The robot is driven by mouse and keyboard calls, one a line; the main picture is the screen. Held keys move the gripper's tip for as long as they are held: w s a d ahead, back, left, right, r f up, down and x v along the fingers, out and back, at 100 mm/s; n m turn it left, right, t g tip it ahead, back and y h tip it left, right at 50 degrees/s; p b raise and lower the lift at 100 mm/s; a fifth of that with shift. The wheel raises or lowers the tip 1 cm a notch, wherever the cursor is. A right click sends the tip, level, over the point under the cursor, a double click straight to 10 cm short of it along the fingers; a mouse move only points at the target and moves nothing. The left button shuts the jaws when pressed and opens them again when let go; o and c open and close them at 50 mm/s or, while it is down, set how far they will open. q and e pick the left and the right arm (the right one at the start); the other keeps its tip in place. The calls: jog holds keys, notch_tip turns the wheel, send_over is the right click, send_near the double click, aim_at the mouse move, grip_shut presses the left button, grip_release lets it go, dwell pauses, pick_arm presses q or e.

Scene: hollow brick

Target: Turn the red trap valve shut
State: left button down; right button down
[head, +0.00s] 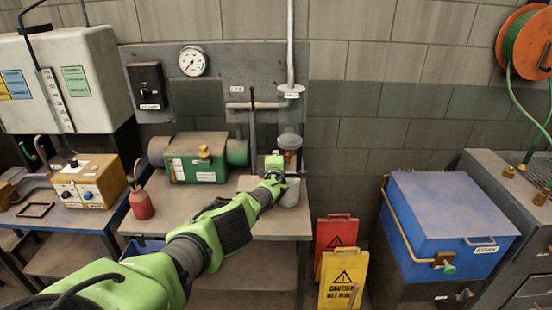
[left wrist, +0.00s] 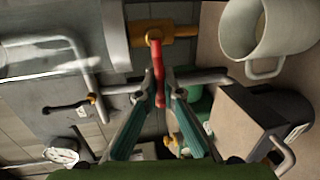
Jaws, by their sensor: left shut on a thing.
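The red trap valve handle (left wrist: 158,66) is a thin red lever on a brass valve body (left wrist: 175,32) in the left wrist view. It hangs from the brass fitting beside a pale cylinder (left wrist: 112,38). My left gripper (left wrist: 160,88) has its two fingers on either side of the lever and is shut on it. In the head view my left gripper (head: 273,174) is at the right end of the bench, below the grey trap cylinder (head: 290,142), and mostly hides the valve there. My right gripper is not in view.
A pale mug (left wrist: 240,28) is close to the valve; in the head view a grey cup (head: 290,194) stands beside my gripper. A green machine (head: 192,168) is to the left. A pressure gauge (head: 192,61) and pipes (head: 290,50) are on the wall behind.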

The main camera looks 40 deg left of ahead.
pick_arm(q)
jog(key=shift+r, duration=0.1)
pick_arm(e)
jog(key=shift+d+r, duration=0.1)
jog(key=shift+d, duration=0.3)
pick_arm(q)
jog(key=c, duration=2.2)
grip_release()
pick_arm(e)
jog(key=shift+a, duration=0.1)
